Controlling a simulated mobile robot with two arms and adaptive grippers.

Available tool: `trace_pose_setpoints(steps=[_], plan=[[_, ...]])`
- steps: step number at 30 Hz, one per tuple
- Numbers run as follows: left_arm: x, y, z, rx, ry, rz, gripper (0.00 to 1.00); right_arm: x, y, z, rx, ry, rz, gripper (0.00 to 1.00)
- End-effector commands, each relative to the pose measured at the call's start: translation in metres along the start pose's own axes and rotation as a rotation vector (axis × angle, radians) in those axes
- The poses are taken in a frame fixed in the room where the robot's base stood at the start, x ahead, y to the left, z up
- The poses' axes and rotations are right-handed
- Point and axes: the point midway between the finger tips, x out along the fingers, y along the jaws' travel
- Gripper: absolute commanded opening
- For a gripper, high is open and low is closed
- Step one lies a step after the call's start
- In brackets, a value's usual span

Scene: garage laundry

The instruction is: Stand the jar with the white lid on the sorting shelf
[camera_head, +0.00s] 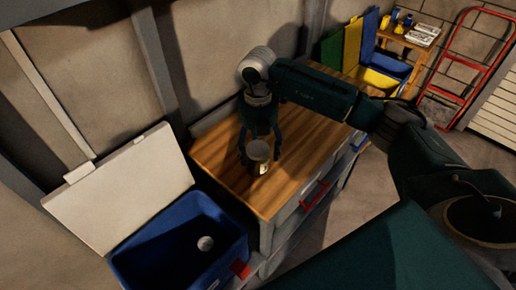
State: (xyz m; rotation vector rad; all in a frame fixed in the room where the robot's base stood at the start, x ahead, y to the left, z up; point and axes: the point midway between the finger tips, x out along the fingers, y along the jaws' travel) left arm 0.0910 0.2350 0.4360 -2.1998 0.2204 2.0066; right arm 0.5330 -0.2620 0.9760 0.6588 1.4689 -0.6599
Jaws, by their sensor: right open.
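A small jar with a whitish-grey lid (259,151) stands upright on the wooden top (220,165) of a cabinet, near its front left part. My right gripper (260,153) points down at the jar, with its fingers open on either side of it. I cannot tell whether the fingers touch the jar. My left gripper is not in view. I cannot tell which surface here is the sorting shelf.
A blue cooler (130,255) with its white lid (120,195) raised stands at the left, a round pale thing (205,243) inside. Green, yellow and blue panels (352,45) stand at the back.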

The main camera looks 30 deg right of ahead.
Motion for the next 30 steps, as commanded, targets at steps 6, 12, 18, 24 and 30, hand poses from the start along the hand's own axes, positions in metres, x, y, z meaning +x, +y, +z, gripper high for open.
trace_pose_setpoints(steps=[6, 12, 18, 24, 30], plan=[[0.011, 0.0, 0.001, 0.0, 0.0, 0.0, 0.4, -0.027, 0.001, 0.001, -0.001, -0.004, 0.005, 0.71], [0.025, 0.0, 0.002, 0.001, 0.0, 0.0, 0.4, -0.072, 0.002, 0.001, -0.001, -0.004, 0.006, 0.71], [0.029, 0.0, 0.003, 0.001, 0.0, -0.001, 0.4, -0.11, 0.001, 0.001, 0.0, -0.004, 0.003, 0.71], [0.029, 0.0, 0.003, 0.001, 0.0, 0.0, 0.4, -0.122, 0.0, 0.0, 0.0, -0.001, 0.0, 0.71], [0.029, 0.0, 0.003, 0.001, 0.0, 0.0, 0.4, -0.123, 0.0, 0.0, 0.0, 0.0, 0.0, 0.71]])
